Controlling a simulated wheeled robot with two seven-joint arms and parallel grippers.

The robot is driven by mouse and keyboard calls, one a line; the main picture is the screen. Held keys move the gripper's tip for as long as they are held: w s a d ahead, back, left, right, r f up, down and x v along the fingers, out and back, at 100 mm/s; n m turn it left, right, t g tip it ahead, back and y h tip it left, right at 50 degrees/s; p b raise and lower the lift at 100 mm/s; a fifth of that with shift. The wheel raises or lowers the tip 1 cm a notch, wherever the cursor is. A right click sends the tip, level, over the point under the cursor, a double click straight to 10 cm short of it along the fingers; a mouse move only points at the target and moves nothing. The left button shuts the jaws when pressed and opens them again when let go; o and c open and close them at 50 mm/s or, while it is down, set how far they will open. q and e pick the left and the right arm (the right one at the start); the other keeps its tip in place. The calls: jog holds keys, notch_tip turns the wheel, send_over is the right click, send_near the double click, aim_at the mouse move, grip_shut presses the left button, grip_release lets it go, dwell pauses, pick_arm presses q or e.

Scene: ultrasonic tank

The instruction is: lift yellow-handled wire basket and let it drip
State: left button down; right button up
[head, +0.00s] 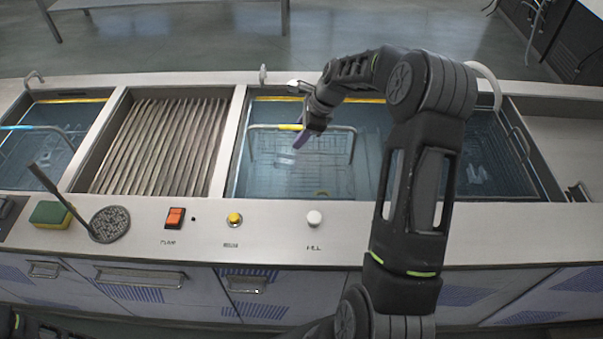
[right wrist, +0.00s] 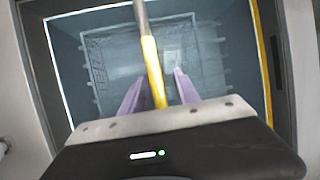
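The yellow-handled wire basket (head: 340,175) sits in the water of the middle tank (head: 234,165). Its handle bar stands above the basket, and the yellow grip (head: 288,127) shows beside my right gripper (head: 301,138). In the right wrist view the yellow grip (right wrist: 152,66) runs between the two purple fingers of the right gripper (right wrist: 159,77). Gaps show on both sides of it, so the fingers are open around it. The basket mesh (right wrist: 100,70) lies below, under water. My left gripper is not in view.
A blue-handled basket (head: 20,128) is in the left tank. A ribbed drain rack (head: 155,145) lies between the tanks. Another basket (head: 520,143) is in the right basin. A sponge (head: 50,213), a round strainer (head: 109,223) and buttons (head: 234,218) are on the front ledge.

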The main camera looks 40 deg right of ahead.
jog(key=shift+c, duration=0.4)
grip_shut()
dwell(0.4)
jog(key=shift+r, duration=0.1)
